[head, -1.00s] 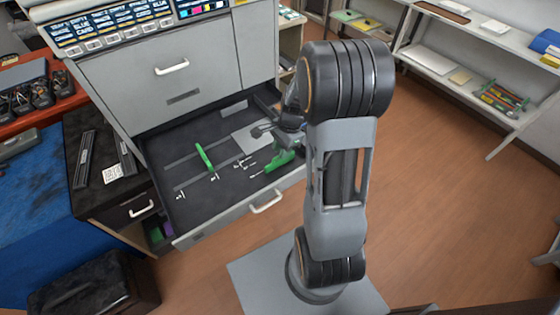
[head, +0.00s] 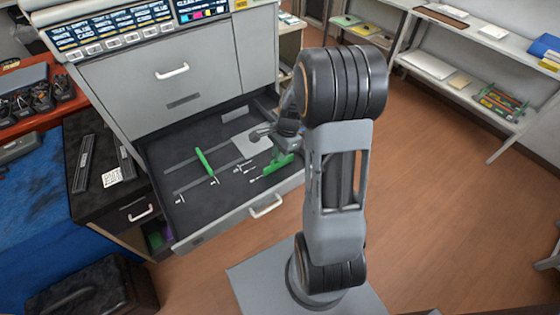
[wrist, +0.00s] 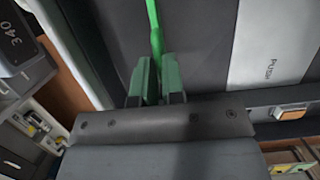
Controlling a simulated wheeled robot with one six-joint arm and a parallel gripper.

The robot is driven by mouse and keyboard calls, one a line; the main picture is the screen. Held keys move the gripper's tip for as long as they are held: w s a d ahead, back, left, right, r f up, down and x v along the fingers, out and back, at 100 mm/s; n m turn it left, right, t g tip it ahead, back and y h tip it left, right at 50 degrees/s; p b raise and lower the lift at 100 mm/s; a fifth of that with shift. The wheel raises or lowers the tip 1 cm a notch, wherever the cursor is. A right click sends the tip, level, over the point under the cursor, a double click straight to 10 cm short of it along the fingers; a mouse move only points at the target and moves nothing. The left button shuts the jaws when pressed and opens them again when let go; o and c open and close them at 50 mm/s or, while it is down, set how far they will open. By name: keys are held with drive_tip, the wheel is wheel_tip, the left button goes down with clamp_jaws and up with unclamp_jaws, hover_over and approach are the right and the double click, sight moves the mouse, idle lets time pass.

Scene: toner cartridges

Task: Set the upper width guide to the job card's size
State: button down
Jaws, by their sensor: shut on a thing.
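The open drawer (head: 185,212) has a dark floor with rails and white scale marks. A long green guide (head: 205,164) stands across the rails at the middle left, apart from my gripper. A second green guide (head: 276,167) is at the drawer's right, under my gripper. In the wrist view my gripper (wrist: 157,80) is shut on a thin upright green guide (wrist: 154,32), between its green fingertips. The scale marks by that guide are too small to read. I cannot make out the job card's size.
The grey printer body (head: 165,85) rises behind the drawer. A dark side surface (head: 88,205) with black strips and a printed label (head: 112,177) is at the left. A PUSH plate (wrist: 275,45) shows in the wrist view. The floor at the right is clear.

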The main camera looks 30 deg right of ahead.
drive_tip(key=shift+w+a+p, duration=0.2)
drive_tip(key=shift+w+p, duration=0.1)
drive_tip(key=shift+w, duration=1.8)
drive_tip(key=c, duration=1.7)
unclamp_jaws()
drive_tip(key=shift+w, duration=0.15)
drive_tip(key=o, duration=0.3)
drive_tip(key=shift+o, duration=0.2)
drive_tip(key=shift+r, duration=0.15)
drive_tip(key=a+p+v, duration=0.1)
drive_tip(key=p+v, duration=0.5)
drive_tip(key=shift+a+r, duration=0.25)
drive_tip(key=shift+r, duration=0.25)
